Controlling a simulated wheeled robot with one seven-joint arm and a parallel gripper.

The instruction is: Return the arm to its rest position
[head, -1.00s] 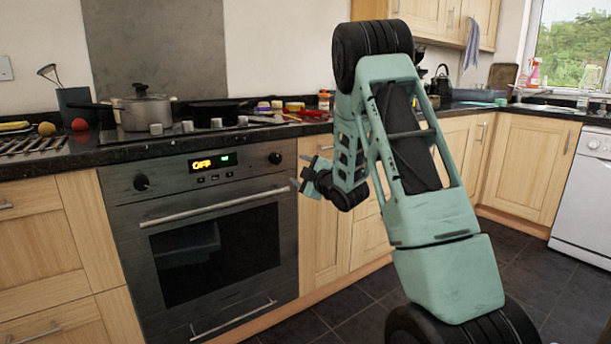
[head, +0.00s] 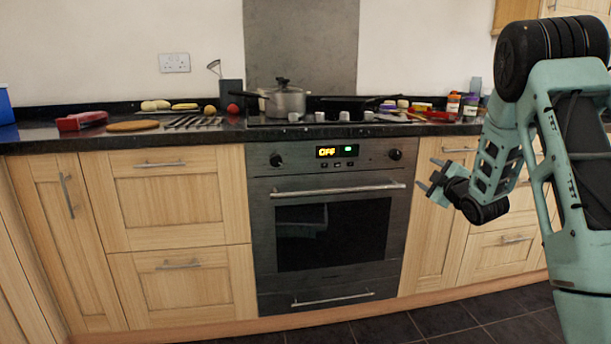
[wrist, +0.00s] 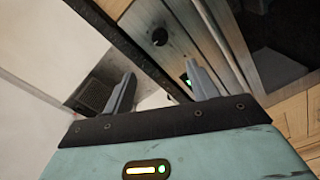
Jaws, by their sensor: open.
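My arm is folded at the right of the head view. My gripper (head: 427,178) is in front of the cabinet just right of the oven, below counter height. It points left and is apart from the cabinet and oven. In the wrist view my gripper (wrist: 160,92) shows two grey fingers spread apart with nothing between them. The oven front with a black knob (wrist: 159,37) lies beyond the fingers there.
The oven (head: 330,232) is closed and its display reads OFF. A pot (head: 284,101) stands on the hob. The dark counter (head: 75,135) holds a red object (head: 82,121), a round board (head: 133,126) and utensils. Dark tiled floor (head: 390,329) is clear in front.

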